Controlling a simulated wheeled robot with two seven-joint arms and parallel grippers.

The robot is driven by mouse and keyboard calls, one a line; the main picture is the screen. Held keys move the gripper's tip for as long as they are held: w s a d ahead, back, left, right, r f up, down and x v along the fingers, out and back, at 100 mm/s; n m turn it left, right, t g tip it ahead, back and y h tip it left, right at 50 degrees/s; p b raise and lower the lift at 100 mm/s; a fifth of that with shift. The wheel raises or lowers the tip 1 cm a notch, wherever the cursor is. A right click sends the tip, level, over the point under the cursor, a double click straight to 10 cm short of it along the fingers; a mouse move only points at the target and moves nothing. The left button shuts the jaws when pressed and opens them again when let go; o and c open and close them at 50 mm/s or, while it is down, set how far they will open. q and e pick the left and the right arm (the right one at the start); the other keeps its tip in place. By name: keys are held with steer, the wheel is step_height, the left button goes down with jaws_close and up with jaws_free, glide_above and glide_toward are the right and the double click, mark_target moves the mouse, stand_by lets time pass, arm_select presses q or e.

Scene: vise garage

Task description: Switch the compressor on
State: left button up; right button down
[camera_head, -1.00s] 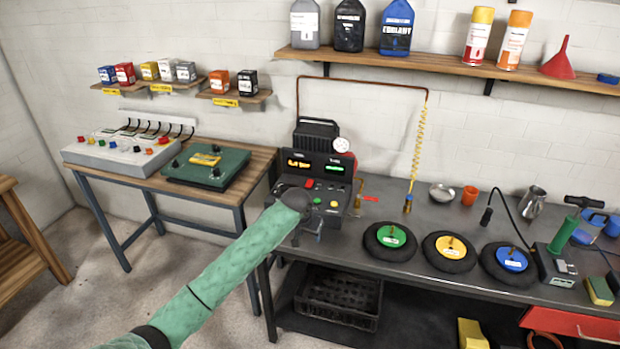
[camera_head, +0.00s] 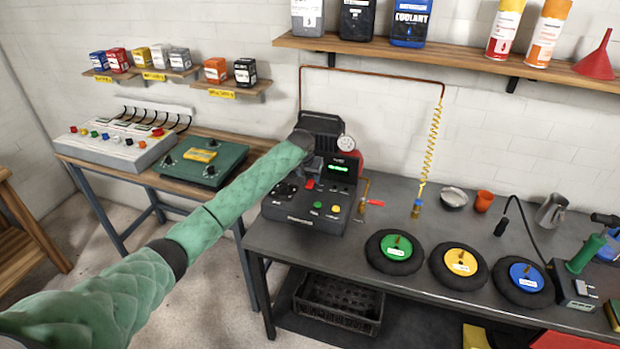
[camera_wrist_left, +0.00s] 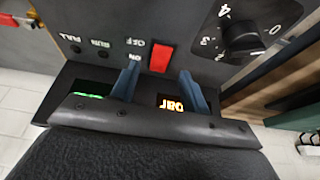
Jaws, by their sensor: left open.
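The compressor (camera_head: 300,213) is a dark box on the workbench with a sloped control panel, a black knob, a green and a yellow button, and a lit green display. Its red switch (camera_head: 310,184) also shows in the wrist view (camera_wrist_left: 161,58), beside the printed words OFF and ON. My left gripper (camera_head: 309,166) is over the upper panel and hides the orange display in the head view. In the wrist view the left gripper (camera_wrist_left: 160,84) is open and empty, its two blue-grey fingers apart on either side of the switch's line. Contact cannot be told. My right gripper is not in view.
A red-handled valve (camera_head: 372,203) and a coiled yellow hose (camera_head: 434,145) are right of the compressor. Green, yellow and blue discs (camera_head: 396,248) lie farther right. A green case (camera_head: 200,163) stands on the left table. A shelf (camera_head: 400,52) hangs above.

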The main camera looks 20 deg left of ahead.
mark_target(311, 183)
arm_select(q)
steer(key=shift+w+f, duration=0.3)
steer(key=shift+f, duration=0.25)
steer(key=shift+p+x, duration=0.45)
steer(key=shift+x, duration=0.3)
steer(key=shift+f, duration=0.3)
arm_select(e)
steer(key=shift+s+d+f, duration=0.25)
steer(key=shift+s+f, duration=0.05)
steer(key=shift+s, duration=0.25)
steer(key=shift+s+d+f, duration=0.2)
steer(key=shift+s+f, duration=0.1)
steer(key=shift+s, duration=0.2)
